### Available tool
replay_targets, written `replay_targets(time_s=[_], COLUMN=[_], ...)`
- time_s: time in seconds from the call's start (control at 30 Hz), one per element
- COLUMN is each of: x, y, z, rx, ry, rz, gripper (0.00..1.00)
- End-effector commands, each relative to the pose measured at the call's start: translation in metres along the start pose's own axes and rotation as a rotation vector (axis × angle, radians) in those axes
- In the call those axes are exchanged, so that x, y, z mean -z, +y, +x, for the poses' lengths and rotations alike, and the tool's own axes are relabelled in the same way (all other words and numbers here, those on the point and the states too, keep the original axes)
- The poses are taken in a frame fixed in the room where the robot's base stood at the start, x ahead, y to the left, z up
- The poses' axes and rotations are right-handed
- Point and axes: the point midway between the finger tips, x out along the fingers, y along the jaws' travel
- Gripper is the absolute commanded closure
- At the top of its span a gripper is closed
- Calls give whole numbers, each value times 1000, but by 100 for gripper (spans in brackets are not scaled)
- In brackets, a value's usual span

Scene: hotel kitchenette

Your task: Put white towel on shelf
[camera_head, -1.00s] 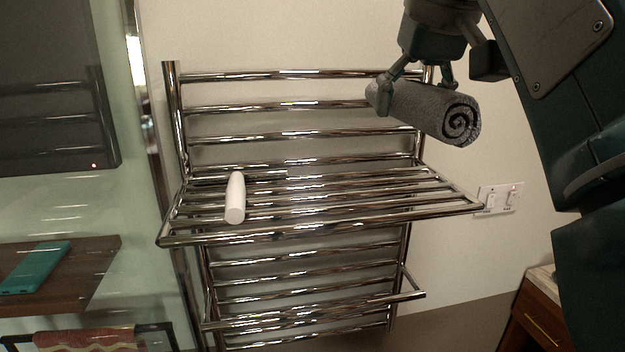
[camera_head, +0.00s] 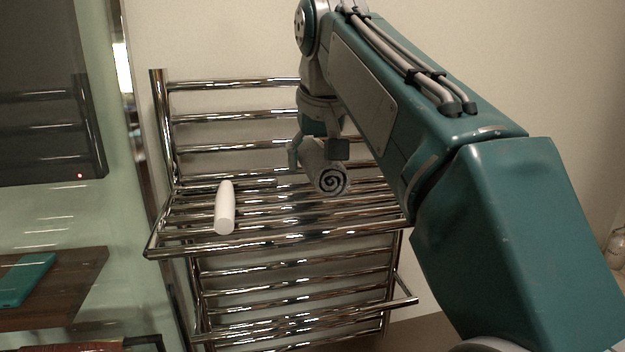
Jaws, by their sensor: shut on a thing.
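My gripper (camera_head: 318,152) is shut on a rolled towel (camera_head: 325,168), grey-white with a dark spiral at its near end. The towel is over the right part of the chrome rack's upper shelf (camera_head: 270,239), close above its bars or touching them; I cannot tell which. A white roll (camera_head: 225,207), smooth and slim, lies on the same shelf to the left, apart from the held towel. My arm hides part of the rack's right side.
The shelf's bars between the white roll and the held towel are bare. A lower rack shelf (camera_head: 300,331) is empty. At left are a wooden shelf (camera_head: 60,290) with a teal item (camera_head: 27,280) and a dark screen (camera_head: 50,90).

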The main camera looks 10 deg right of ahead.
Motion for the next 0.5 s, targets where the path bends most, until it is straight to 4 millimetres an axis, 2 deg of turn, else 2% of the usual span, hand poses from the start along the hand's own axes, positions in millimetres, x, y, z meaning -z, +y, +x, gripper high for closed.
replay_targets(time_s=[0.3,0.5], x=[-9,-10], y=[-3,-3], z=[35,37], rx=[0,0], ry=[-1,0], rz=[0,0], gripper=[71,71])
